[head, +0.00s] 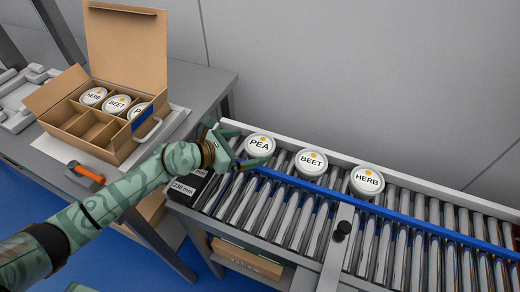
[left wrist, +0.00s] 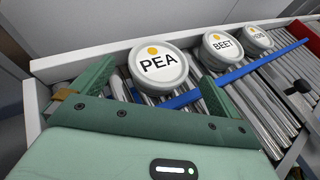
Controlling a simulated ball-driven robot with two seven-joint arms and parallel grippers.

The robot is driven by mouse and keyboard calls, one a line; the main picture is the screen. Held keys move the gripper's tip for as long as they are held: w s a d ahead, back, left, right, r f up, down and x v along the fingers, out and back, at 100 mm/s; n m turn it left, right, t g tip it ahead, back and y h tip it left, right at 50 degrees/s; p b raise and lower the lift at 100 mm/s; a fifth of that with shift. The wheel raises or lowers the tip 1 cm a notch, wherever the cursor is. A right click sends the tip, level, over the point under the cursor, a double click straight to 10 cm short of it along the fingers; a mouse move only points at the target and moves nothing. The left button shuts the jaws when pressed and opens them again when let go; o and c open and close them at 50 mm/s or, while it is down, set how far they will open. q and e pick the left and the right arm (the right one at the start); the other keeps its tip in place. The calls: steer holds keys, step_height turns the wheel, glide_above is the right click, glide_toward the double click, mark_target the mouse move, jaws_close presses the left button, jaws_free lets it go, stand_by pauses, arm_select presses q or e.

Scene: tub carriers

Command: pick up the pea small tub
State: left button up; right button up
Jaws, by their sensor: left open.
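The pea small tub (head: 260,145) is a round tub with a white lid marked PEA and an orange dot. It stands upright at the left end of the roller conveyor. It also shows in the left wrist view (left wrist: 158,66), just beyond and between the fingers. My left gripper (head: 250,154) is open, with its green fingers close to the tub on its left and near side. In the left wrist view the fingers (left wrist: 155,88) are spread wide with nothing held. Whether a finger touches the tub, I cannot tell. My right gripper is not in view.
A beet tub (head: 311,162) and a herb tub (head: 367,181) stand further right on the conveyor (head: 440,262). A blue rail (head: 330,193) runs in front of them. A cardboard carrier (head: 120,25) with several tubs stands on the left table.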

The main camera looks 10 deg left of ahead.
mark_target(254, 146)
arm_select(q)
steer(key=x, duration=0.3)
steer(key=shift+f, duration=0.25)
steer(key=shift+a+r, duration=0.1)
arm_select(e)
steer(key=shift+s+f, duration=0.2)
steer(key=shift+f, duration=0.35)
arm_select(q)
steer(key=c, duration=1.1)
steer(key=shift+o, duration=0.2)
steer(key=shift+r, duration=0.1)
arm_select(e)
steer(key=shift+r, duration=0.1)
